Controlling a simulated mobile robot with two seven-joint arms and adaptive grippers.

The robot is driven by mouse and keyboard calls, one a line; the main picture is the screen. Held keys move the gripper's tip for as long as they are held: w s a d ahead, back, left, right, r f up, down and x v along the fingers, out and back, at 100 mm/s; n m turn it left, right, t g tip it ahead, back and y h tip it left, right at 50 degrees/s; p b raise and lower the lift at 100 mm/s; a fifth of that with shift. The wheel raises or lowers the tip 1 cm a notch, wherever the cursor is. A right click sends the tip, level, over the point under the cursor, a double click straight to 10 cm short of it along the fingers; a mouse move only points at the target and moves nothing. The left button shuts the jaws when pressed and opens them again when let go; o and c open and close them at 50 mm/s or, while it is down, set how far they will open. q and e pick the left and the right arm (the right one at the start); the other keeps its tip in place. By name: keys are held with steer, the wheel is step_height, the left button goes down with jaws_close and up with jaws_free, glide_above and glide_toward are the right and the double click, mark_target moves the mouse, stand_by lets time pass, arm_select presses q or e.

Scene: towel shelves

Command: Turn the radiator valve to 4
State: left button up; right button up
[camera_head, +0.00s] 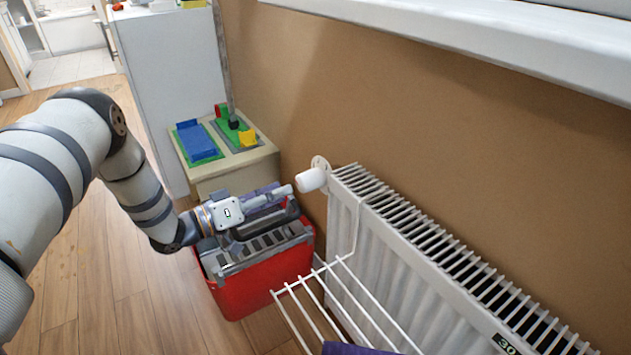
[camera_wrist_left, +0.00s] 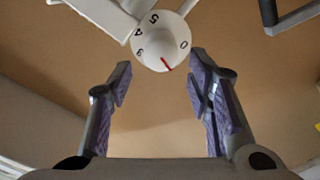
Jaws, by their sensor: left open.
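My left gripper (camera_head: 286,194) is just left of the knob in the head view. In the left wrist view its two fingers (camera_wrist_left: 160,65) are open, one on each side of the knob's lower edge, with gaps visible. Nothing is between them but possibly the knob's edge. My right gripper is not in view.
A red crate (camera_head: 236,300) with grey items stands below my left gripper. A low cabinet (camera_head: 240,165) with colored toy blocks is behind it. A white wire rack (camera_head: 340,292) hangs in front of the radiator. A window sill (camera_head: 480,45) juts out above.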

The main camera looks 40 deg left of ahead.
mark_target(299, 186)
arm_select(q)
steer(key=b+x, duration=0.1)
steer(key=x, duration=0.7)
steer(key=shift+w, duration=0.1)
steer(key=c, duration=0.9)
